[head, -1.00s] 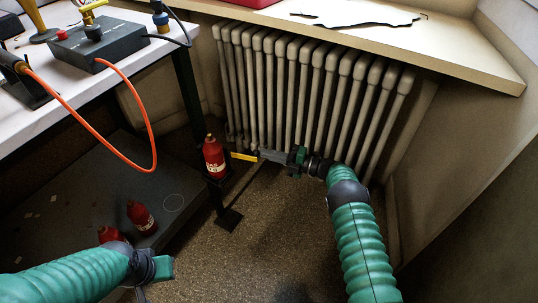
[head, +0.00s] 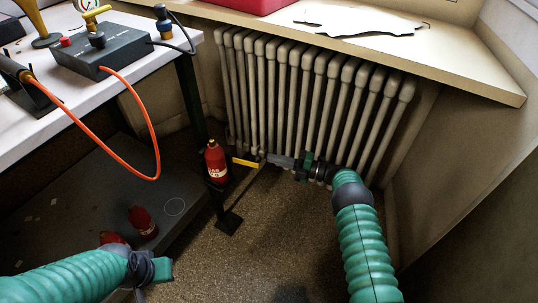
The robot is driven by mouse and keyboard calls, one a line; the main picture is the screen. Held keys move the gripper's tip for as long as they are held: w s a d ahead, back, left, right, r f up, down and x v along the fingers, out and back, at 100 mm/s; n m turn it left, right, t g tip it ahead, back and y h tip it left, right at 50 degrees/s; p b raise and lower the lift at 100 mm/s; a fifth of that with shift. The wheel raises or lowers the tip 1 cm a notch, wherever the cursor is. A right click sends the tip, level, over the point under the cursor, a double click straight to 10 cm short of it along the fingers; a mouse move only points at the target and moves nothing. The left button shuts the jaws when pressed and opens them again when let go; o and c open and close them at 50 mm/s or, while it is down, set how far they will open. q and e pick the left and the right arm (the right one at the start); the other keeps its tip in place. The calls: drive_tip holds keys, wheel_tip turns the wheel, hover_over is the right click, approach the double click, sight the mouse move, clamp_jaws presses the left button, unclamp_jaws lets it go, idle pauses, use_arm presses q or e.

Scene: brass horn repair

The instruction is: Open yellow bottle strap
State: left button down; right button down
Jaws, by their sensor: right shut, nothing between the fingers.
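A red bottle (head: 216,163) with a pale label stands upright in a dark holder by the bench's front leg. A yellow strap (head: 245,163) sticks out from beside it to the right, with its free end pointing at my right gripper. My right gripper (head: 265,158) is shut and empty, just right of the strap's end and in front of the radiator. Whether its tips touch the strap is too small to tell. My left gripper (head: 142,291) is low at the left, partly cut off by the bottom edge, and its jaws are not clear.
Two more red bottles, one standing out more clearly (head: 142,222), are on the dark lower shelf (head: 60,232). A radiator (head: 310,90) stands behind my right gripper under the window sill (head: 460,68). An orange hose (head: 135,95) hangs off the white bench. Floor between my arms is clear.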

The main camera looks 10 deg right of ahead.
drive_tip(key=p+v, duration=0.3)
drive_tip(key=v, duration=1.1)
drive_tip(key=shift+d+f, duration=0.25)
drive_tip(key=shift+d, duration=0.15)
drive_tip(key=shift+s, duration=0.1)
